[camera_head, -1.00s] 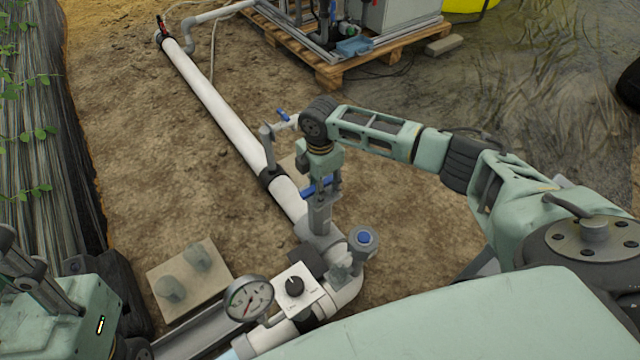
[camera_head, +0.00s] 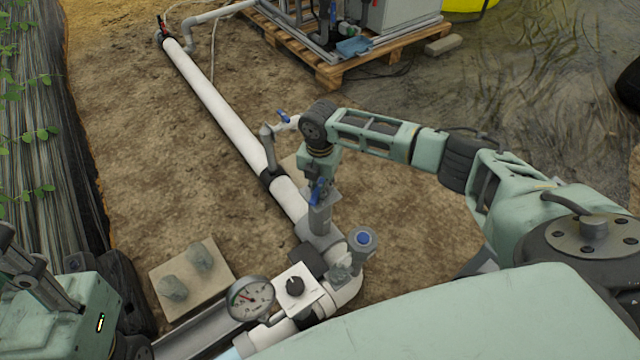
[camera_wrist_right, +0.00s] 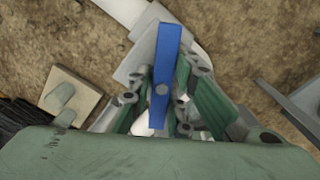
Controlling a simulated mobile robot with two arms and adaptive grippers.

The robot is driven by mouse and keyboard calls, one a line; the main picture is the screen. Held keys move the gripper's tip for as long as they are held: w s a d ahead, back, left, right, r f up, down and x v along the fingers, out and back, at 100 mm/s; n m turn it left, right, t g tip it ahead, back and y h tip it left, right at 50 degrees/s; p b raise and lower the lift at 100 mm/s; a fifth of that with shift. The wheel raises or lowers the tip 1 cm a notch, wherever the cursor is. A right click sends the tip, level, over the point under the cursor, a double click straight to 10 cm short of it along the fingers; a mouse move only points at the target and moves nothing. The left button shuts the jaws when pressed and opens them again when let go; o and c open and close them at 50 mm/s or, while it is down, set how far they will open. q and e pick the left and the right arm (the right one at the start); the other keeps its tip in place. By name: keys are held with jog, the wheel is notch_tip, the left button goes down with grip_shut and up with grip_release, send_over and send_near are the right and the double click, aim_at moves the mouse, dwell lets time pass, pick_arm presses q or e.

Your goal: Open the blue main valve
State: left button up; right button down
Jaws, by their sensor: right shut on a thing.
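The blue main valve's lever (camera_head: 318,193) sits above a grey valve body (camera_head: 320,240) on the white pipe (camera_head: 225,112). In the right wrist view the blue lever (camera_wrist_right: 165,70) runs nearly straight up and down the picture, between the fingers. My right gripper (camera_head: 319,186) points down from above and is shut on the lever; its fingers also show in the wrist view (camera_wrist_right: 163,100). Part of my left arm's end (camera_head: 40,285) shows at the bottom left; its fingertips cannot be made out clearly.
A pressure gauge (camera_head: 250,298), a white box with a black knob (camera_head: 297,289) and a blue-capped fitting (camera_head: 362,240) stand close in front of the valve. A smaller blue-handled valve (camera_head: 283,117) is behind. A pallet (camera_head: 335,75) stands at the back. Bare soil lies around.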

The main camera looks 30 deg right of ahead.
jog(key=n, duration=0.6)
jog(key=shift+s+d+f, duration=0.1)
jog(key=shift+s+f, duration=0.05)
jog(key=shift+s, duration=0.1)
jog(key=n, duration=0.6)
jog(key=shift+d+n, duration=0.1)
jog(key=shift+n, duration=0.3)
jog(key=c, duration=1.5)
grip_release()
jog(key=shift+w, duration=0.1)
